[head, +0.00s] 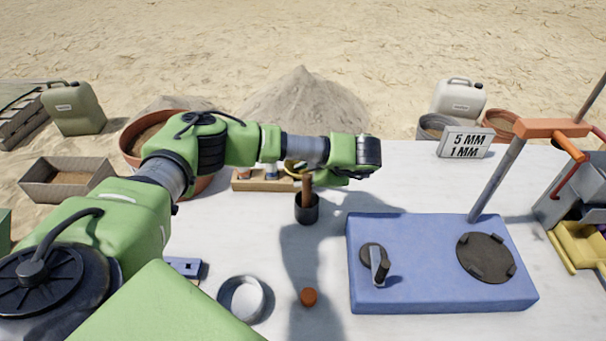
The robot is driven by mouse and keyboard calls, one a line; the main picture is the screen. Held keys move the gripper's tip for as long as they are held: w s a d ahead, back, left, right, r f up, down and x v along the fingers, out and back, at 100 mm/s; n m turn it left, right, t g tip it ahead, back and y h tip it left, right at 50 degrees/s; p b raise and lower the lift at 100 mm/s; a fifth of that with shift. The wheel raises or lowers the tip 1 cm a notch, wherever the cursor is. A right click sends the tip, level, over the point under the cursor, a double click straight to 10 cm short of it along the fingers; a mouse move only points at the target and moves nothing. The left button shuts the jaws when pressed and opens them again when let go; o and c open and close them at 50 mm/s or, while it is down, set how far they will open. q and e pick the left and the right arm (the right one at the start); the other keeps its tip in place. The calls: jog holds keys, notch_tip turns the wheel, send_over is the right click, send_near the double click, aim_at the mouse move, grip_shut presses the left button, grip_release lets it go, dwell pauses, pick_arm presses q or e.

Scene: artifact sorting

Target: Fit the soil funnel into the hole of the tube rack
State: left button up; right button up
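The wooden tube rack (262,185) stands at the back left of the white table, partly behind my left arm. Small coloured items show in its top. A yellowish rounded piece (294,167) shows at the rack's right end, just under my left wrist. It may be the soil funnel; I cannot tell if it sits in a hole or is held. My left gripper (306,172) is over this right end, mostly hidden by its own arm, and its finger opening cannot be made out. My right gripper is not in view.
A blue device (430,290) fills the front right. A sign (466,143) stands behind.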

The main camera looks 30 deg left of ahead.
pick_arm(q)
jog(key=v, duration=1.2)
jog(key=shift+r, duration=0.1)
